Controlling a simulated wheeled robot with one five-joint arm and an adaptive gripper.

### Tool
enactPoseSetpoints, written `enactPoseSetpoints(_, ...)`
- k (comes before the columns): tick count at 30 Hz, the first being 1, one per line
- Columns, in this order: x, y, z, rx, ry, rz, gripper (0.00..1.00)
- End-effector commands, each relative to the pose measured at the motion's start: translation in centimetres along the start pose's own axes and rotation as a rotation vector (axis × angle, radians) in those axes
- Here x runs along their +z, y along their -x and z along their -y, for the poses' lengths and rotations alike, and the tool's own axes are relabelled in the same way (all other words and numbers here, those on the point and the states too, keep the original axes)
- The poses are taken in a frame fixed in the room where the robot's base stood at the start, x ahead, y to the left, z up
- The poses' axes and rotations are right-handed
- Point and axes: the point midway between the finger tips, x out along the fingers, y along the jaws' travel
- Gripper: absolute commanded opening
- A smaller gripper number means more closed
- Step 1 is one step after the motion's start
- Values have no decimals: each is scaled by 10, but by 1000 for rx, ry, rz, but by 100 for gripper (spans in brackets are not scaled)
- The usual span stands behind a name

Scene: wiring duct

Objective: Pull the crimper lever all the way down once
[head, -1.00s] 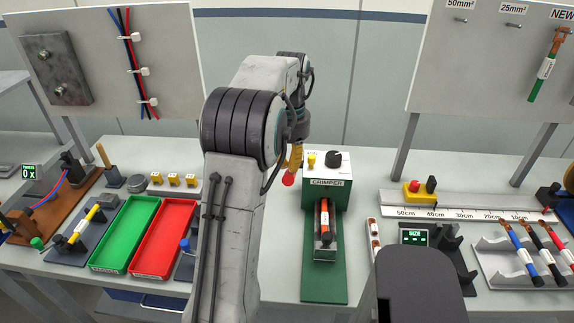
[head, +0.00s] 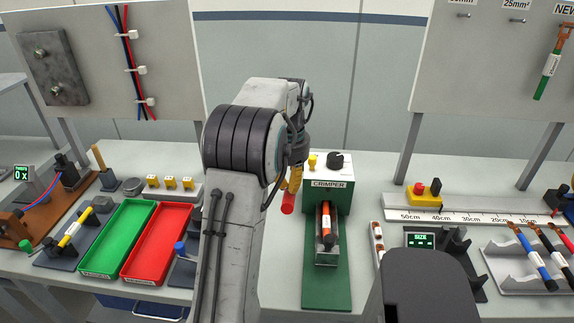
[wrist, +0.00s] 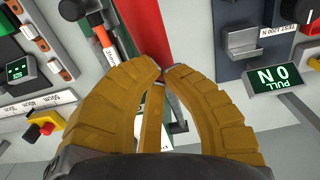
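The green and white crimper (head: 342,200) stands on the bench right of my arm. An orange-banded cable piece (head: 326,222) lies upright-looking in its front slot. The crimper lever (head: 288,204) shows as a red grip at the crimper's left side, just below my gripper (head: 294,184). In the wrist view the red lever (wrist: 148,28) runs down to my yellow fingertips (wrist: 162,70). The fingers are drawn together around its end; the exact contact is partly hidden. The lever's pivot is hidden from the head view.
Green (head: 121,270) and red (head: 160,268) trays lie left of my arm. A ruler strip (head: 470,215) and a cable rack (head: 530,278) are to the right. A panel marked PULL (wrist: 278,82) shows in the wrist view.

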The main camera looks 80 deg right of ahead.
Motion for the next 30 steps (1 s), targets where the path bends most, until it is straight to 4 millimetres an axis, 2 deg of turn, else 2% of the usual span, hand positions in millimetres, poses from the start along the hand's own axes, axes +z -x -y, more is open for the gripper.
enactPoseSetpoints(1,0,-7,0,0,0,1,0)
enactPoseSetpoints(30,0,-75,0,0,1,0,0)
